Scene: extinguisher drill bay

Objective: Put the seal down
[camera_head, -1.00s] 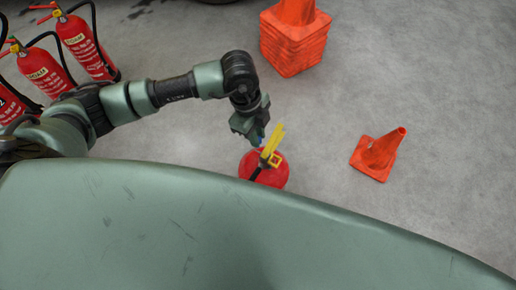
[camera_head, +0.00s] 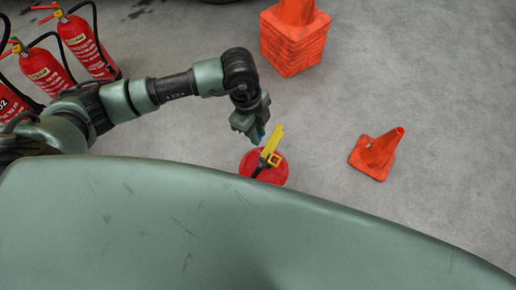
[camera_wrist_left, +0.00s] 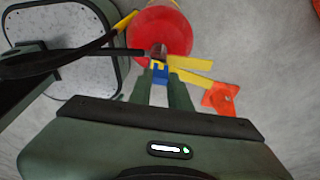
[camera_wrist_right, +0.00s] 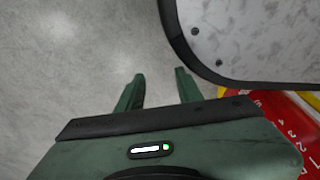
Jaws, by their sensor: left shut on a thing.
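A small blue seal (camera_wrist_left: 160,73) is between the fingertips of my left gripper (camera_wrist_left: 161,77), which is shut on it. In the left wrist view it is right by the yellow levers and the dark neck of a red extinguisher (camera_wrist_left: 160,28). I cannot tell whether the seal touches them. In the head view my left gripper (camera_head: 256,136) is just above and behind this extinguisher (camera_head: 272,177), beside its yellow lever (camera_head: 271,145). My right gripper (camera_wrist_right: 159,76) is open and empty in the right wrist view, over grey floor.
A stack of orange cones (camera_head: 293,42) is at the back. Several red extinguishers (camera_head: 86,45) stand at the upper left. Grey floor between them is clear.

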